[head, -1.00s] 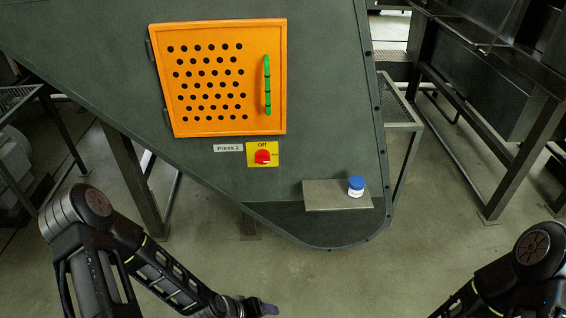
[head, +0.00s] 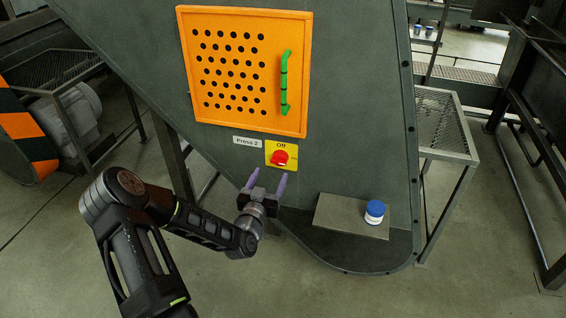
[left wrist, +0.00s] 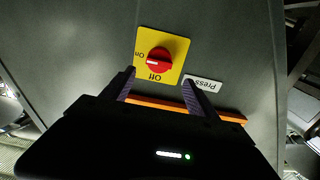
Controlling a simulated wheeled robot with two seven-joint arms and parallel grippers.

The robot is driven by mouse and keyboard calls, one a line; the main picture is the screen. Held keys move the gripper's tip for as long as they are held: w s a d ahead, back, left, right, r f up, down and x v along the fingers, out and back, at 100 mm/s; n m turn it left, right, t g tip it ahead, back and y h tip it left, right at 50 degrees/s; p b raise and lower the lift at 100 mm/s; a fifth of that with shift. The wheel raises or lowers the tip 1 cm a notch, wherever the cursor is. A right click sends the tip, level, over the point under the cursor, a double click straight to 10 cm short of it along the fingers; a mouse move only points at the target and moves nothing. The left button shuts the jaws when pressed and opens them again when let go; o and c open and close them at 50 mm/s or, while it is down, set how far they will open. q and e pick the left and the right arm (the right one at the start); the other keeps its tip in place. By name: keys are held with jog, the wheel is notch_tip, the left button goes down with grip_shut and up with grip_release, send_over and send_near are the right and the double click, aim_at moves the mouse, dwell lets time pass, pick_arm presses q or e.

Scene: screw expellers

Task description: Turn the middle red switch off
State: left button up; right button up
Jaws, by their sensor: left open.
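The red switch (head: 279,158) is a round knob on a yellow plate marked "Off" at the top, beside a "Press 2" label (head: 248,141), on the dark green machine front. In the left wrist view the red knob (left wrist: 159,61) appears upside down, with "On" and "Off" readable on its plate; its white mark points toward the "On" side. My left gripper (head: 267,183) is open and empty, just below the switch and apart from it. Its fingers (left wrist: 161,87) also show in the left wrist view, pointing toward the plate. My right gripper is out of view.
An orange perforated door (head: 245,70) with a green handle (head: 285,83) is above the switch. A blue-capped jar (head: 375,212) stands on a small metal shelf (head: 340,215) at lower right. A mesh-topped metal table (head: 445,125) stands to the right.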

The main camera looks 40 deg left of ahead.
aim_at(278, 162)
pick_arm(q)
jog(key=shift+w+d, duration=0.1)
jog(key=shift+d, duration=0.05)
jog(key=x, duration=0.7)
jog(key=shift+w, duration=0.4)
jog(key=shift+c, duration=0.6)
jog(key=c, duration=1.2)
